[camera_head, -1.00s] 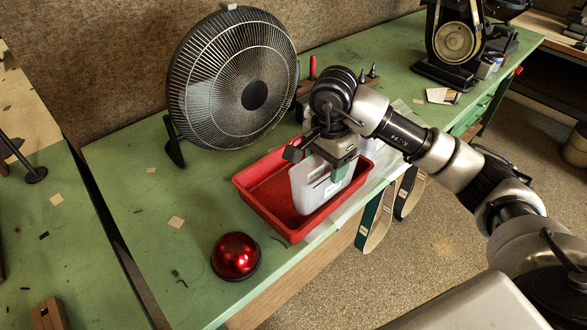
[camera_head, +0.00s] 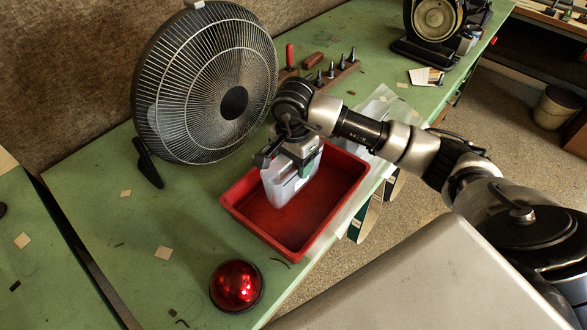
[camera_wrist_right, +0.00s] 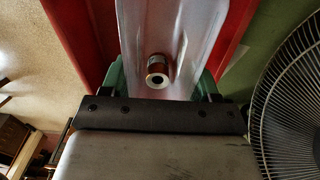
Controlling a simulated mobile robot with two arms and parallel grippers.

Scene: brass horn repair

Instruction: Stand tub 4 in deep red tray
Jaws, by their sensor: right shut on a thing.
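A whitish translucent tub (camera_head: 286,187) is upright in the head view, over the back left part of the red tray (camera_head: 338,227). Its lower end is within the tray's outline; I cannot tell whether it touches the floor. No number on it is readable. My right gripper (camera_head: 302,163) is shut on the tub's upper part from above. In the right wrist view the green fingers (camera_wrist_right: 160,82) are on both sides of the tub (camera_wrist_right: 190,30), and a small copper-coloured cylinder (camera_wrist_right: 157,68) shows at it. My left gripper is not in view.
A large fan (camera_head: 205,85) stands close behind the tray on the left. A shiny red dome (camera_head: 236,285) sits in front of it. A tool block (camera_head: 335,76) is behind my right arm. The tray's front right floor is bare.

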